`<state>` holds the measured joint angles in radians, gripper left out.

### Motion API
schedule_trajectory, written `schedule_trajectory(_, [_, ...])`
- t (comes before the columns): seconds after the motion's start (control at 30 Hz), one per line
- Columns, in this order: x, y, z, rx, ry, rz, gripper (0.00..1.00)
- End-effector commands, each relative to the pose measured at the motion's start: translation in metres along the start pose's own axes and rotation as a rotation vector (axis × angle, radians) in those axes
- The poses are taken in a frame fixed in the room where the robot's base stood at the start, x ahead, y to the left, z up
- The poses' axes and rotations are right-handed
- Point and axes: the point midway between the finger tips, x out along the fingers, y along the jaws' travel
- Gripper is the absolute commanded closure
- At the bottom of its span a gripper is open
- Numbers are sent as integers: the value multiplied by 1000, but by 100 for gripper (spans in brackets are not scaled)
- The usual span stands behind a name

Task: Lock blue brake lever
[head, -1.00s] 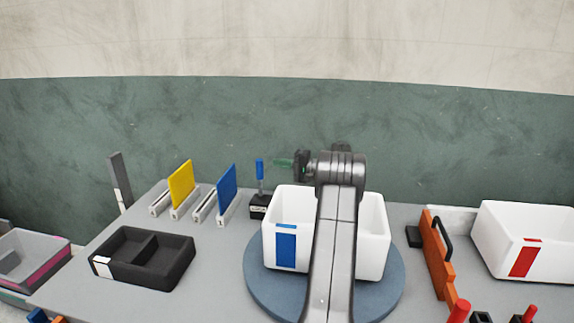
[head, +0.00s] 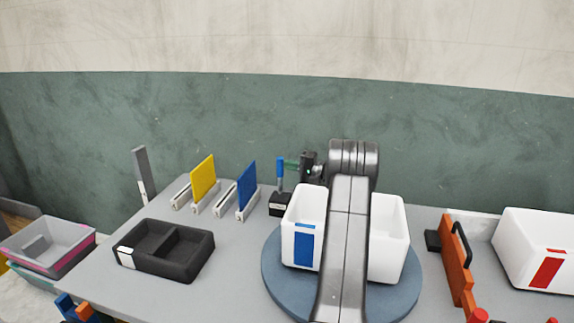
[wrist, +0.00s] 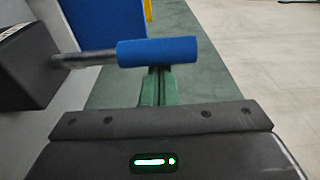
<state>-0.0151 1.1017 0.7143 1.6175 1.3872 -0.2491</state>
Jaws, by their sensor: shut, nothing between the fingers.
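The brake lever has a blue grip (head: 280,167) on a thin dark stem and rises upright from a black base (head: 279,204) at the back of the table. In the wrist view its blue grip (wrist: 158,51) lies across the picture, with the stem running left to the dark base (wrist: 25,65). My gripper (head: 288,164) is beside the grip, on its right in the head view. Its green fingers (wrist: 155,85) are shut and empty, with their tips right at the grip; I cannot tell whether they touch it.
A white bin with a blue label (head: 304,245) stands on a round blue-grey turntable (head: 283,290), under my arm. A yellow panel (head: 203,178) and a blue panel (head: 246,186) stand in slotted holders left of the lever. A black divided tray (head: 165,252) is front left.

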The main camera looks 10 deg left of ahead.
Motion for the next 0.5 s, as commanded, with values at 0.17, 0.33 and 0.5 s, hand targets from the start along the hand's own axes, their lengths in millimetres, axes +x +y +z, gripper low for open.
schedule_trajectory(0.17, [0, 0, 0, -3, 0, 0, 100])
schedule_trajectory(0.33, [0, 2, 3, -34, 0, -5, 100])
schedule_trajectory(0.5, [-1, 3, 9, -87, 0, -12, 100])
